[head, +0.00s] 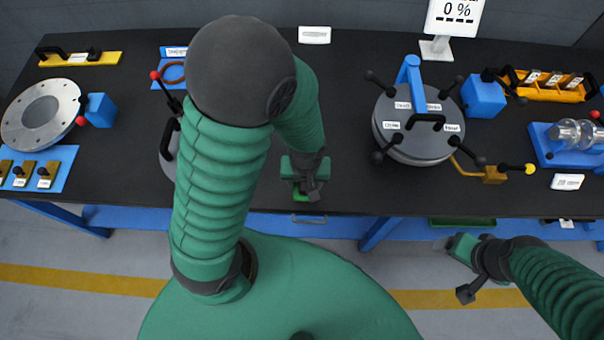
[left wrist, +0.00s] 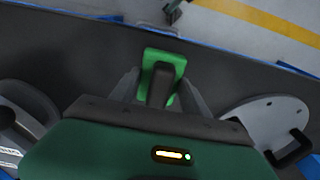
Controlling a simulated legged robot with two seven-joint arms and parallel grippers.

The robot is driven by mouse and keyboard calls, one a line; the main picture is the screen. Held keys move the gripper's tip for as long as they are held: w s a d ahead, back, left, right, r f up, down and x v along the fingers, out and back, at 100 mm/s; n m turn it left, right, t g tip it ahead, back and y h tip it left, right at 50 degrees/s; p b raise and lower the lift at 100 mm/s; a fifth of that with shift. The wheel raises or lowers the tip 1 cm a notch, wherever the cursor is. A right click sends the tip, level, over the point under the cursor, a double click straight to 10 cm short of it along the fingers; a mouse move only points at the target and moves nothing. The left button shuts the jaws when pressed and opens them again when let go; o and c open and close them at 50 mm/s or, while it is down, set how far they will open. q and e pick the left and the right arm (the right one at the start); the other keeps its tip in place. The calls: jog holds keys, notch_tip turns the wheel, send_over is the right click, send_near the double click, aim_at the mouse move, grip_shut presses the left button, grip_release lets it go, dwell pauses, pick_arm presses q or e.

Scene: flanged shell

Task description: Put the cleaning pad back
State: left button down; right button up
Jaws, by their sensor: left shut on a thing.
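The cleaning pad, a green block with a dark upright grip, shows in the left wrist view (left wrist: 180,62). My left gripper (left wrist: 161,88) is shut on the dark grip, with one finger on each side. In the head view the left gripper (head: 308,190) is over the front part of the black table, and only a little green of the pad shows under it. I cannot tell whether the pad touches the table. My right gripper (head: 468,270) is in front of the table, low on the right, clear of the pad; its fingers are not clear enough to judge.
A grey lidded vessel (head: 415,150) with clamp handles and a blue post stands right of the left gripper. A round flange (head: 42,113) lies far left. A yellow-orange rack (head: 545,88) is at the back right. Bare black table (head: 345,115) lies between arm and vessel.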

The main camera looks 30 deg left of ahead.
pick_arm(q)
jog(key=w+a, duration=0.3)
jog(key=w, duration=0.1)
jog(key=shift+w+a, duration=0.35)
jog(key=shift+a, duration=0.05)
jog(key=f, duration=0.2)
jog(key=a+f, duration=0.1)
jog(key=f, duration=0.1)
jog(key=shift+w, duration=0.2)
jog(key=shift+d, duration=0.25)
jog(key=c, duration=0.6)
grip_release()
jog(key=shift+o, duration=0.4)
jog(key=shift+a, duration=0.15)
